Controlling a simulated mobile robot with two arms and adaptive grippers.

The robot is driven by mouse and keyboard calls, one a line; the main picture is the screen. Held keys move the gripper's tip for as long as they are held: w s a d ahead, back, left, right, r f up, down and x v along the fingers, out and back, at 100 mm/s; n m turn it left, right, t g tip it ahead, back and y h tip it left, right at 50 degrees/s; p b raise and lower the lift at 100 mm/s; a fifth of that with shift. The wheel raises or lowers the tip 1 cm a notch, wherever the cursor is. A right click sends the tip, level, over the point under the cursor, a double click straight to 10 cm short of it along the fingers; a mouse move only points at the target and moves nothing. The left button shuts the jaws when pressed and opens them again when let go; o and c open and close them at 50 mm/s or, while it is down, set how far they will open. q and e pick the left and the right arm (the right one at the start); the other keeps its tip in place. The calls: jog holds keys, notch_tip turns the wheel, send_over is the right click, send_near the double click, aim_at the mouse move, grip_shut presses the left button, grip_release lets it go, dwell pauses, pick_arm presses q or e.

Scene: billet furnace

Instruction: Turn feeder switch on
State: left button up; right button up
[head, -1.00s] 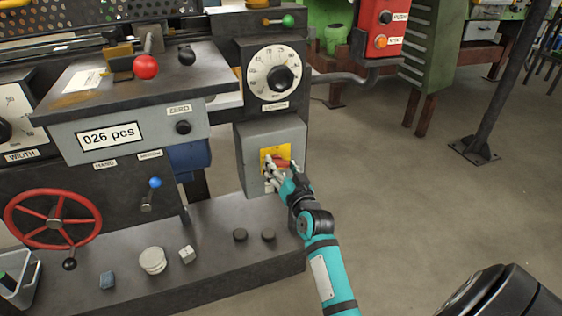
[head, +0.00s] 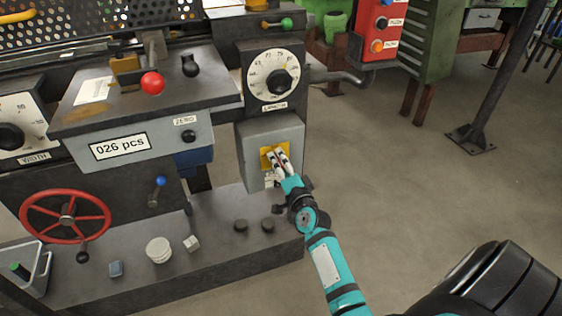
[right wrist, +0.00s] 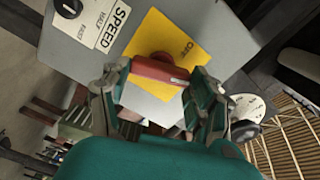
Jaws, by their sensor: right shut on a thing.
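The feeder switch is a red handle (right wrist: 158,70) on a yellow plate (right wrist: 172,35) with dark lettering that seems to read "OFF", in the right wrist view. In the head view the plate (head: 266,155) is on the front of a grey box (head: 255,138), and the fingers mostly hide the handle. My right gripper (head: 279,157) is at the plate, and in the right wrist view its fingers (right wrist: 156,76) are on both ends of the handle, shut on it. My left gripper is not in view.
A dial (head: 273,78) sits above the switch box. Left are a red handwheel (head: 67,219) and a blue-knobbed lever (head: 160,182). Pucks (head: 267,225) and small blocks lie on the machine's ledge. A red control box (head: 378,32) stands at upper right.

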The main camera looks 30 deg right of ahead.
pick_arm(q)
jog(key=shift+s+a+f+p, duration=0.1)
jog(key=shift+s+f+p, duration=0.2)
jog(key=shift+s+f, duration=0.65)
pick_arm(e)
jog(key=shift+m, duration=2)
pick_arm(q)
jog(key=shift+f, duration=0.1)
pick_arm(e)
jog(key=o, duration=1.2)
jog(key=shift+d, duration=0.1)
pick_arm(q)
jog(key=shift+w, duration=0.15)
pick_arm(e)
jog(key=shift+s, duration=0.1)
jog(key=shift+s+f, duration=0.15)
jog(key=shift+s, duration=0.2)
jog(key=v, duration=1.1)
